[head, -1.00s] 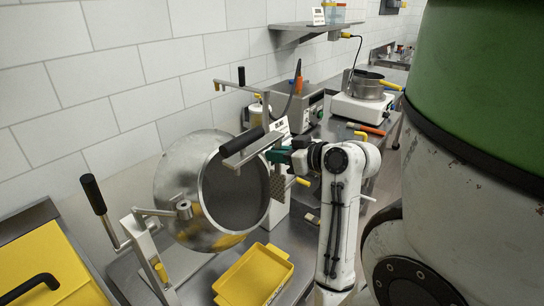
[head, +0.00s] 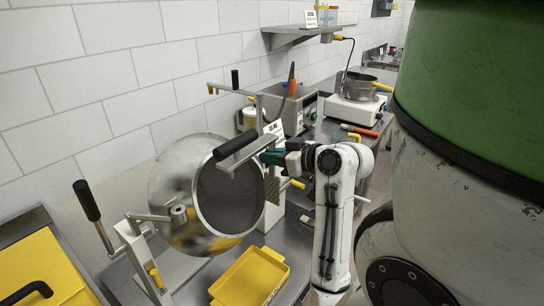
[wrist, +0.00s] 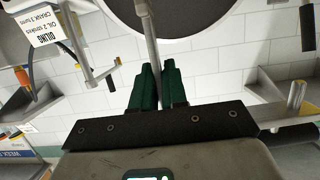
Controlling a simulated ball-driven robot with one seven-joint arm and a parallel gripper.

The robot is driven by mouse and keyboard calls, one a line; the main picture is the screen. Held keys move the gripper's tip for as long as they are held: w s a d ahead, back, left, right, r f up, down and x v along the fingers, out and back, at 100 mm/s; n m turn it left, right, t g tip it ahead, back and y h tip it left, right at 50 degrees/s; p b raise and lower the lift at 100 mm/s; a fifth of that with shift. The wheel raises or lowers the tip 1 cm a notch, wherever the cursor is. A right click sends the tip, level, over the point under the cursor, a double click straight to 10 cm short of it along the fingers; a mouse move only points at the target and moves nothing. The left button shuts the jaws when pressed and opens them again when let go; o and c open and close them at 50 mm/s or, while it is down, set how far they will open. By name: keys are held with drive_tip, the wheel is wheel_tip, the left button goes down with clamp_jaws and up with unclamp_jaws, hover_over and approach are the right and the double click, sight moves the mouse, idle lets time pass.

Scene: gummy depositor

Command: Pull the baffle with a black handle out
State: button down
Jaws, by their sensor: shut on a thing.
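The baffle shows as a metal bar with a thick black handle (head: 235,145), in front of the mouth of a tilted steel drum (head: 172,195). A perforated metal plate (head: 271,187) hangs near the bar's right end, at the drum's rim; I cannot tell how it joins the bar. My gripper (head: 268,158) is shut on the right part of the bar, with the arm to the right. In the wrist view, the green fingers of my gripper (wrist: 158,88) close around the metal bar (wrist: 151,45), which runs up past the dark drum mouth (wrist: 190,12).
A crank with a black grip (head: 87,200) stands left of the drum. A yellow tray (head: 235,282) lies on the steel table below the drum. A yellow bin (head: 45,262) is at lower left. A hot plate with a pot (head: 357,88) stands behind my arm. A tiled wall is behind.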

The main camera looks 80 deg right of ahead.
sight(275, 143)
drive_tip(key=shift+r+p, duration=1.9)
drive_tip(key=shift+r, duration=0.15)
wheel_tip(275, 143, up, 5)
drive_tip(key=p, duration=0.4)
drive_tip(key=shift+p, duration=0.4)
